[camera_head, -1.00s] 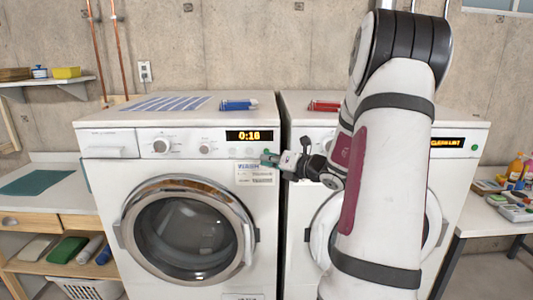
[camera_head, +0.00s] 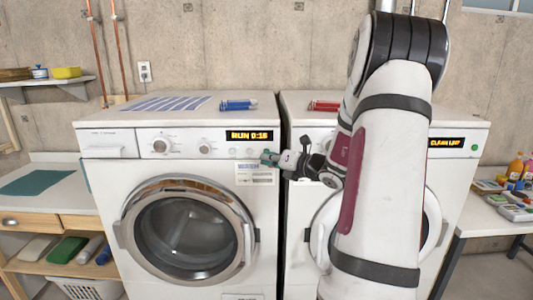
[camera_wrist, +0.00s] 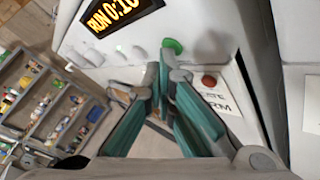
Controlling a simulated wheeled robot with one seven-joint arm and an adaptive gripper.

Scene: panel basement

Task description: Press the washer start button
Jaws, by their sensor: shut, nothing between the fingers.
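The left washer (camera_head: 110,190) is white with a round closed door. Its display (camera_head: 249,135) reads "RUN 0:16" in yellow, and it also shows in the wrist view (camera_wrist: 112,14). In the wrist view a green button (camera_wrist: 172,46) sits on the panel just beyond my fingertips. A red button (camera_wrist: 209,81) lies to its right, beside a label. My gripper (camera_head: 268,158) is at the right end of the left washer's panel, below the display, and hides that spot in the head view. Its teal fingers (camera_wrist: 168,66) are shut and empty. I cannot tell whether they touch the green button.
A second washer (camera_head: 295,205) stands to the right, partly behind my arm; its display (camera_head: 459,142) shows scrolling text. A blue item (camera_head: 238,104) and a red item (camera_head: 324,106) lie on the tops. Side tables stand left and right.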

